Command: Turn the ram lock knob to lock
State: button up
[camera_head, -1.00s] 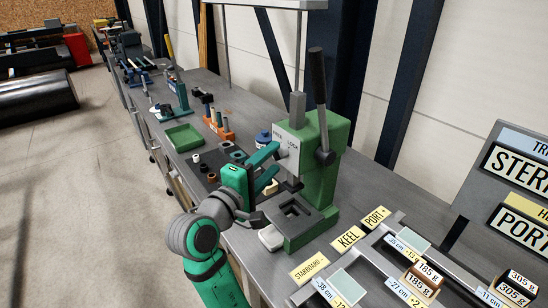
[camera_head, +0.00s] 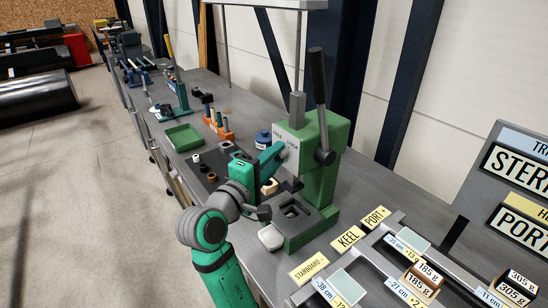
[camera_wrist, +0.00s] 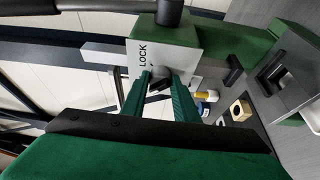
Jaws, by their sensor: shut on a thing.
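The green press (camera_head: 325,170) stands on the bench. Its pale label plate (camera_head: 291,138) carries the word LOCK and a second word on its left. My gripper (camera_head: 281,150) reaches the plate from the left. In the wrist view, my gripper (camera_wrist: 160,86) has its two green fingers shut on the small dark ram lock knob (camera_wrist: 158,84), in front of the plate (camera_wrist: 184,60). The knob is mostly hidden between the fingertips, and its exact angle cannot be told. In the wrist view LOCK reads sideways beside the fingers.
The press's black lever (camera_head: 317,80) stands upright beside the vertical ram (camera_head: 297,108). A green tray (camera_head: 182,137), small parts and a blue jar (camera_head: 263,139) lie on the bench behind. Labelled trays and weights (camera_head: 432,272) fill the front right.

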jog(key=m+h, duration=0.3)
jog(key=m, duration=0.4)
jog(key=m+g+h, duration=0.1)
jog(key=m+h, duration=0.1)
jog(key=m, duration=0.5)
jog(key=f+m+g+h, duration=0.1)
jog(key=m+h, duration=0.2)
jog(key=m, duration=0.5)
jog(key=shift+w+a+h, duration=0.3)
jog(key=shift+w+a, duration=0.1)
jog(key=shift+m, duration=0.3)
jog(key=o, duration=1.1)
jog(key=shift+c, duration=0.2)
